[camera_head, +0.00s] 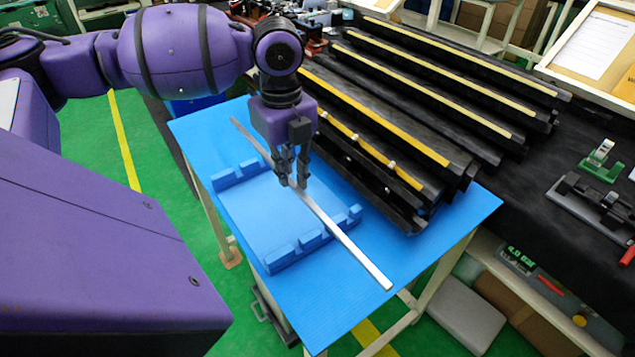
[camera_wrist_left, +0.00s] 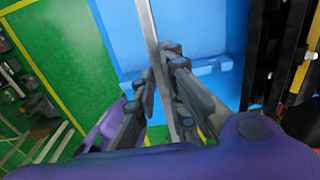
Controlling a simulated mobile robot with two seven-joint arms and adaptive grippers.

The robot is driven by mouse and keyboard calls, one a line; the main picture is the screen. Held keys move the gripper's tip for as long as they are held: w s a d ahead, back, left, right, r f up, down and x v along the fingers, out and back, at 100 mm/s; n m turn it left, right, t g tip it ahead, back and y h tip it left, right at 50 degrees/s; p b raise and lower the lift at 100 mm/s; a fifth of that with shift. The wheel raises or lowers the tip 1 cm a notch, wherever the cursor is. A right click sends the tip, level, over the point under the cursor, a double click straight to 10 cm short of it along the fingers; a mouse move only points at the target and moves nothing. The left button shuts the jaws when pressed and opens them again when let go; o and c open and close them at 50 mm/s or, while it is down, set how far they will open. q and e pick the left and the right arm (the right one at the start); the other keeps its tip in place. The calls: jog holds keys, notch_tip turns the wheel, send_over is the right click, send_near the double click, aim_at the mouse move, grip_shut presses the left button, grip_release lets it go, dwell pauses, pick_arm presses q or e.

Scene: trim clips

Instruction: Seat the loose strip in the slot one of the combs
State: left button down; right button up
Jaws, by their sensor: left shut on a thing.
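The loose strip (camera_head: 349,247) is a long, thin, pale grey bar lying diagonally over the blue table. My left gripper (camera_head: 292,184) is shut on it near its middle, pointing down. The strip also shows between the fingers in the left wrist view (camera_wrist_left: 150,32). One blue comb (camera_head: 313,242) is at the front of the blue tabletop, and the strip crosses it toward its right part. The other blue comb (camera_head: 238,172) is at the back left, with the strip passing by its right end. I cannot tell whether the strip is inside a slot or above it.
The blue tabletop (camera_head: 440,222) is otherwise mostly clear. Long black racks with yellow strips (camera_head: 385,95) stand close on the right, partly over the table's edge. Green floor (camera_head: 150,130) shows at left. A green device (camera_head: 600,160) lies far right.

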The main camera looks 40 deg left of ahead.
pick_arm(q)
jog(key=w+a+f, duration=0.1)
jog(key=w+f, duration=0.2)
jog(key=w, duration=0.1)
jog(key=w+a+f+b, duration=0.1)
jog(key=w+f, duration=0.2)
jog(key=w, duration=0.1)
jog(key=w+a+f, duration=0.1)
jog(key=w+f, duration=0.2)
jog(key=w, duration=0.1)
jog(key=shift+w+a+f+b, duration=0.1)
jog(key=shift+w+a+b, duration=0.1)
jog(key=shift+a+b, duration=0.15)
jog(key=shift+w+a+f, duration=0.1)
jog(key=shift+w+f, duration=0.05)
jog(key=shift+f, duration=0.05)
notch_tip(320, 180, down, 3)
jog(key=shift+w+f, duration=0.1)
jog(key=shift+f, duration=0.05)
jog(key=c, duration=2.3)
grip_release()
jog(key=shift+f, duration=0.15)
jog(key=o, duration=0.5)
